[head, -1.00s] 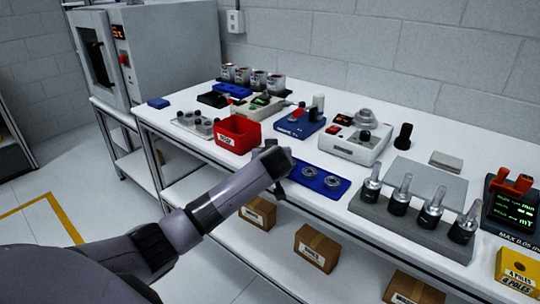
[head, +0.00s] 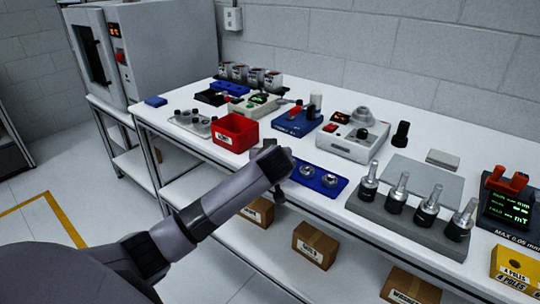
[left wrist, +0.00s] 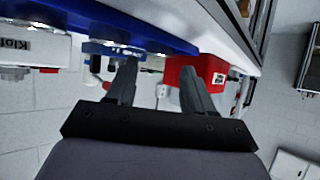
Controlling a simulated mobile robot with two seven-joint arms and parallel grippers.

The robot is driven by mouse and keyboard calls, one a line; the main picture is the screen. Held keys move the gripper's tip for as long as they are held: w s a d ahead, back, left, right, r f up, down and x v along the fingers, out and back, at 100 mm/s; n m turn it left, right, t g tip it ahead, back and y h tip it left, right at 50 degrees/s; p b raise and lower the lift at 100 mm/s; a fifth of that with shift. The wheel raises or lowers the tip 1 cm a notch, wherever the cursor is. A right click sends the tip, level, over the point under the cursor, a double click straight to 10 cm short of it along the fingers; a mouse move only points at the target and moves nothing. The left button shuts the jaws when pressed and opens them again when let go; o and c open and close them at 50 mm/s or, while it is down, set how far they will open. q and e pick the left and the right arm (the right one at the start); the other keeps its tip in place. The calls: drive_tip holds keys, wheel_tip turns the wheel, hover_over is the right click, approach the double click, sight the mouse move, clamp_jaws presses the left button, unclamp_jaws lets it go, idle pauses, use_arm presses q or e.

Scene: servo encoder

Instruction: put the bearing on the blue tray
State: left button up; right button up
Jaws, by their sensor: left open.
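A blue tray (head: 342,188) lies near the table's front edge in the head view. Two silver ring-shaped parts, which look like bearings, sit on it, one left (head: 306,171) and one right (head: 330,181). My left gripper (head: 279,176) is at the tray's left end, partly hidden by its own wrist. In the left wrist view, the left gripper (left wrist: 158,72) is open with nothing between its fingers. The tray's blue edge (left wrist: 150,38) crosses the top there, and a round silver part (left wrist: 108,49) shows close to the left fingertip, apparently apart from it. My right gripper is not in view.
A red bin (head: 235,133) stands left of the tray; it also shows in the left wrist view (left wrist: 195,78). A grey rack of upright metal-topped parts (head: 400,220) stands to the right. Instruments (head: 355,137) stand behind. A grey plate (head: 410,175) lies bare.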

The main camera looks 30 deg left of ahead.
use_arm(q)
drive_tip(key=v, duration=0.7)
drive_tip(key=shift+r, duration=0.25)
drive_tip(key=shift+s+d, duration=0.1)
drive_tip(key=shift+s, duration=0.05)
drive_tip(key=s+d+f+m+g+h, duration=0.2)
drive_tip(key=s+d+f+m, duration=0.15)
drive_tip(key=s+f, duration=0.4)
drive_tip(key=s+d+f+m+g+h, duration=0.25)
drive_tip(key=s+f, duration=0.25)
drive_tip(key=s, duration=0.7)
drive_tip(key=s+d+f+m+g+h, duration=0.25)
drive_tip(key=s+d+f, duration=0.2)
drive_tip(key=s, duration=0.85)
drive_tip(key=w+d+f+m+t+h+p, duration=0.1)
drive_tip(key=w+d+f+t+h, duration=0.1)
drive_tip(key=w+f+t, duration=0.5)
drive_tip(key=shift+f+t+h, duration=0.3)
drive_tip(key=shift+f, duration=0.6)
